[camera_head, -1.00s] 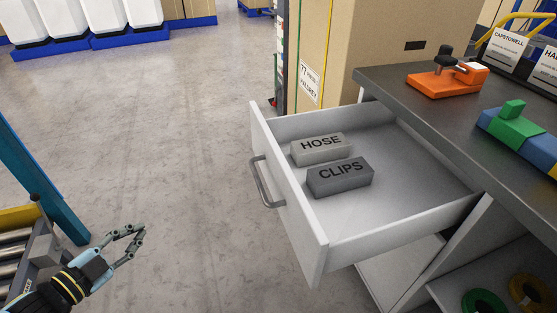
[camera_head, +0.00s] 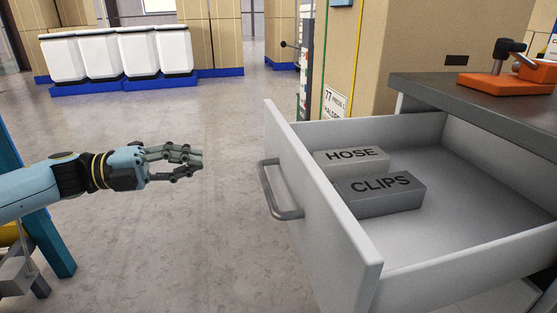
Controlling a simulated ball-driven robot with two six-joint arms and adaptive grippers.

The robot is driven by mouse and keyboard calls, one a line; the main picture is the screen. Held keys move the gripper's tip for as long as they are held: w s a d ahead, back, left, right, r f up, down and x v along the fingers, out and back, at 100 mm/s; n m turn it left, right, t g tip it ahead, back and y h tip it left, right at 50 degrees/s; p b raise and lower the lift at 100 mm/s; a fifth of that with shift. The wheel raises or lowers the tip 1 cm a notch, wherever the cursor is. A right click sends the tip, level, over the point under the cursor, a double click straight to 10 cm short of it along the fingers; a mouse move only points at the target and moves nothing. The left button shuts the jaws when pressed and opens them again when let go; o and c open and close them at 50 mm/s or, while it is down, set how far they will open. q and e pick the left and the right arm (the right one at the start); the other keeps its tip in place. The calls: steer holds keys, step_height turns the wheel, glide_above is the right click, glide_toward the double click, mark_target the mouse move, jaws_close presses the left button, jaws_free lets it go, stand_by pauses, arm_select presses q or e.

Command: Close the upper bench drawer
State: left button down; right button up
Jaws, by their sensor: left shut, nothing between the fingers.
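The upper bench drawer (camera_head: 325,220) is pulled well out from under the dark bench top (camera_head: 480,105). Its white front faces left and carries a grey bar handle (camera_head: 275,195). Inside lie a light grey block marked HOSE (camera_head: 350,160) and a darker grey block marked CLIPS (camera_head: 380,192). My left gripper (camera_head: 198,163) is shut and empty. It is left of the drawer front, apart from the handle and pointing right toward it. My right gripper is not in view.
An orange clamp-like tool (camera_head: 500,84) stands on the bench top. A tall cardboard-coloured box (camera_head: 420,50) stands behind the drawer. White bins (camera_head: 120,52) on blue bases line the back left. The grey floor between my left gripper and the drawer is clear.

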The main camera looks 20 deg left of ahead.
mark_target(274, 153)
arm_select(q)
steer(key=b+x, duration=0.2)
steer(key=x, duration=0.9)
steer(key=shift+w+d+f+b, duration=0.1)
steer(key=shift+w+b, duration=0.05)
steer(key=shift+b, duration=0.15)
steer(key=shift+w+d, duration=0.4)
steer(key=shift+d, duration=0.2)
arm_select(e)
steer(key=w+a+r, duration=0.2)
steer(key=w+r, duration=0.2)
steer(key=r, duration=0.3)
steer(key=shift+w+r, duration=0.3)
